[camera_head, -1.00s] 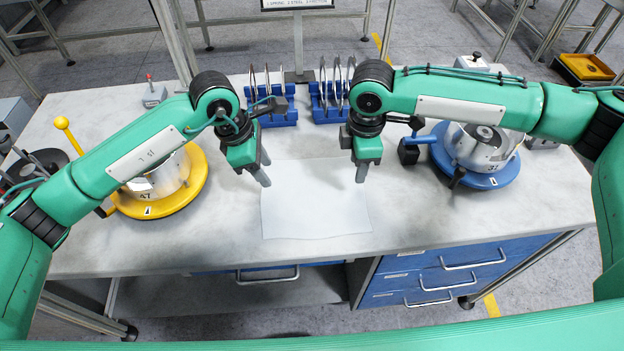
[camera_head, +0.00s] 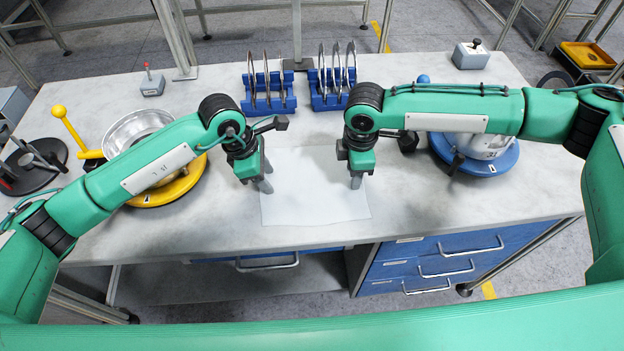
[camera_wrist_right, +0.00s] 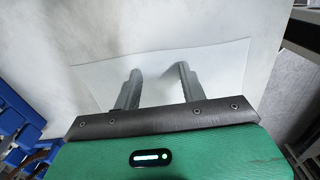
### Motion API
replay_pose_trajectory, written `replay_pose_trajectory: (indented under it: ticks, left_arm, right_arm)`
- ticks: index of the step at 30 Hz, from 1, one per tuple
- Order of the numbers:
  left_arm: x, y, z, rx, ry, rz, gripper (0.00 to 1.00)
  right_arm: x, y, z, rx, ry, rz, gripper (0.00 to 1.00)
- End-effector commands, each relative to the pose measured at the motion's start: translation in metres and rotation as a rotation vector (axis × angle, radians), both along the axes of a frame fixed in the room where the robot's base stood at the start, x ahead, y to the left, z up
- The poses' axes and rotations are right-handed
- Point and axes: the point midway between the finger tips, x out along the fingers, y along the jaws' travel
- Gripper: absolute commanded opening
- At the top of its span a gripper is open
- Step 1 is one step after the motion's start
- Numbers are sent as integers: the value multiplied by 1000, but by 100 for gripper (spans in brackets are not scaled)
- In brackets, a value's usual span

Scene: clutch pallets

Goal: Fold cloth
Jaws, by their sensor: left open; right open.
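A white cloth (camera_head: 312,205) lies flat and unfolded on the light table top near its front edge. It also fills the middle of the right wrist view (camera_wrist_right: 215,75). My left gripper (camera_head: 266,187) points down over the cloth's left side, open and empty. My right gripper (camera_head: 356,182) points down over the cloth's right side. In the right wrist view its two fingers (camera_wrist_right: 158,85) are apart with only cloth beneath them. Whether the fingertips touch the cloth cannot be told. The cloth's upper edge is partly hidden by the grippers.
Two blue racks (camera_head: 268,98) (camera_head: 331,97) holding discs stand behind the cloth. A yellow-based fixture (camera_head: 178,192) is on the left, a blue-based one (camera_head: 500,160) on the right, partly under my arms. Blue drawers (camera_head: 440,262) sit below the table's front edge.

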Motion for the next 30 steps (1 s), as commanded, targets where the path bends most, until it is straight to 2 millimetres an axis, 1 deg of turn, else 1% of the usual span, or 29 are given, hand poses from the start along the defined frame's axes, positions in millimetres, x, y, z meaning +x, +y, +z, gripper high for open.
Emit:
replay_pose_trajectory:
  ticks: [1, 2, 13, 25, 30]
  left_arm:
    - [0, 0, -1, 0, 0, 0, 40]
    - [0, 0, -1, 0, 0, 0, 37]
    - [0, 0, -1, 0, 0, 0, 1]
    - [0, 0, -1, 0, 0, 0, 0]
    - [0, 0, 3, 0, 0, 0, 0]
  right_arm:
    - [0, 0, -1, 0, 0, 0, 40]
    - [0, 0, -1, 0, 0, 0, 37]
    - [0, 0, -1, 0, 0, 0, 1]
    - [0, 0, -1, -1, 1, 0, 0]
    - [0, 0, 3, 0, 0, 0, 0]
